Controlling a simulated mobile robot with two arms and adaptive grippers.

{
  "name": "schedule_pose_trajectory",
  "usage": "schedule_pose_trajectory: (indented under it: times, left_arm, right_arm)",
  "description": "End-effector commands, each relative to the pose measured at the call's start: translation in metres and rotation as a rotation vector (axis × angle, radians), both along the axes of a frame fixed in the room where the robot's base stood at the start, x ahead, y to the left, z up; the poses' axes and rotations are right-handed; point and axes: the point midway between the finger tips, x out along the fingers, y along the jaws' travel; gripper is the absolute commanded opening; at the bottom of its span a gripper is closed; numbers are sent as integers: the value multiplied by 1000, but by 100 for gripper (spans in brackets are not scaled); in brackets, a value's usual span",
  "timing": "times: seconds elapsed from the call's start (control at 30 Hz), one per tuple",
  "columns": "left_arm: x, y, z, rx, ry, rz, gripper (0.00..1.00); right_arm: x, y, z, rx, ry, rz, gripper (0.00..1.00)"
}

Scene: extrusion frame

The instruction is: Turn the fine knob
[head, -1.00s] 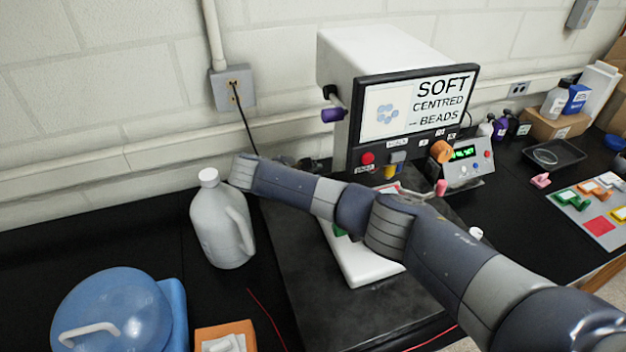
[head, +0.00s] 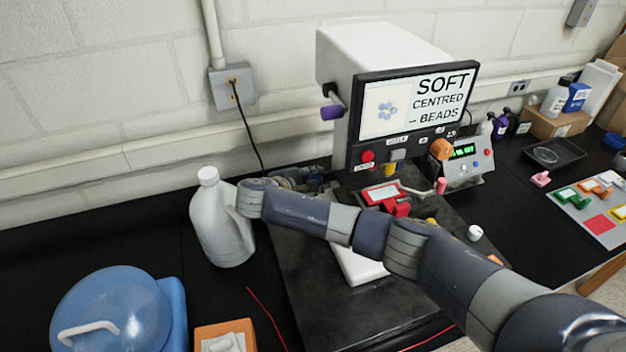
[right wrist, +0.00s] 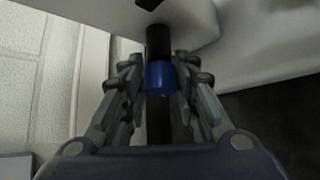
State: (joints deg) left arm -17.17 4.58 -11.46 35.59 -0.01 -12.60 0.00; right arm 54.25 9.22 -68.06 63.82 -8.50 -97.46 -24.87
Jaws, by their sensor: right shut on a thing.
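A blue knob (right wrist: 159,77) on a black shaft shows in the right wrist view, under the edge of a pale housing. My right gripper (right wrist: 161,84) is shut on it, one finger on each side. In the head view the right gripper (head: 318,183) is low at the left side of the white machine (head: 375,45), its fingers pointing right. The blue knob cannot be made out there. A purple knob (head: 332,112) on a short arm sits higher on the same side, apart from the gripper. No label marks either knob as the fine one. My left gripper is not in view.
A grey jug (head: 215,225) stands close to my right wrist and looks tilted. A blue-lidded container (head: 110,300) is at the front left. A red clamp-like part (head: 385,195) and a white cap (head: 475,233) lie right of my arm.

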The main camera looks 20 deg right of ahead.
Motion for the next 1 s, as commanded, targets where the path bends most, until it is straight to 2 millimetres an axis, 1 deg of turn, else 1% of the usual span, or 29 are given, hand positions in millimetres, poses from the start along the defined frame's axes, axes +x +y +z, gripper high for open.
schedule_pose_trajectory:
  times: [0.03, 0.13, 0.3, 0.5, 0.73, 1.0]
  left_arm:
    - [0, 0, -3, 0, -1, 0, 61]
    - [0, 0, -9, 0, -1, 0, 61]
    - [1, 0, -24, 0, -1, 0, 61]
    - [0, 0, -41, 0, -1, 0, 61]
    - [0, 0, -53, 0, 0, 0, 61]
    - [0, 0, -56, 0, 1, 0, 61]
  right_arm:
    - [-2, 0, -4, 2, -40, 1, 4]
    - [-2, 0, -7, 6, -129, 1, 4]
    - [-3, 0, -9, 10, -269, -1, 4]
    - [-3, 0, -10, 14, -398, -1, 4]
    - [-3, 0, -9, 16, -486, -1, 4]
    - [-4, 0, -8, 18, -517, -3, 4]
